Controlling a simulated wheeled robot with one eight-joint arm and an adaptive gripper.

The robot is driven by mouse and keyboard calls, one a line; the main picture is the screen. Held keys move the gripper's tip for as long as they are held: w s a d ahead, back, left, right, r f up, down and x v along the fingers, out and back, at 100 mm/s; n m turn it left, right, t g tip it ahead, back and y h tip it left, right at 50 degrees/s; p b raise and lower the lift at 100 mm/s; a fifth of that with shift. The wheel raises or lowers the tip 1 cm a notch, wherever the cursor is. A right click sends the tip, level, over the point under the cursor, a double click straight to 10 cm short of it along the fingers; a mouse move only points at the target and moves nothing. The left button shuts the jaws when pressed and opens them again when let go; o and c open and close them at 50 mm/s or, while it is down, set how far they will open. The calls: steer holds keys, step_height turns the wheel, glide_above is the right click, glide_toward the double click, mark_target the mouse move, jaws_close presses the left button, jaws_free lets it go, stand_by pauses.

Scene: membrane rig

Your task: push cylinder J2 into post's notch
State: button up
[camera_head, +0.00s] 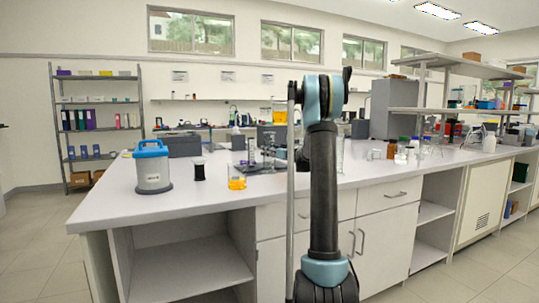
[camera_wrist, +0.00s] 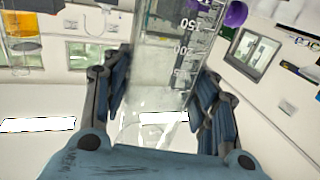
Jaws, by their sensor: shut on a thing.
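A clear graduated cylinder (camera_wrist: 168,48) with white scale marks stands between the fingers of my gripper (camera_wrist: 162,78) in the wrist view. The dark blue finger pads flank it, and my gripper is shut on it. I cannot read a J2 label on it. In the head view my raised arm hides my gripper. A dark rig with upright rods (camera_head: 262,163) stands on the bench just left of my arm. The post's notch is too small to make out. A purple piece (camera_wrist: 236,13) shows beside the cylinder in the wrist view.
A clear tall vessel (camera_head: 340,155) shows right of my arm. Bottles (camera_head: 391,149) stand farther right. The bench's front left is clear.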

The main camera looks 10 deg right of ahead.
steer(key=shift+w, duration=0.15)
steer(key=shift+w+a, duration=0.15)
steer(key=shift+w, duration=0.25)
steer(key=o, duration=1.4)
steer(key=shift+c, duration=0.2)
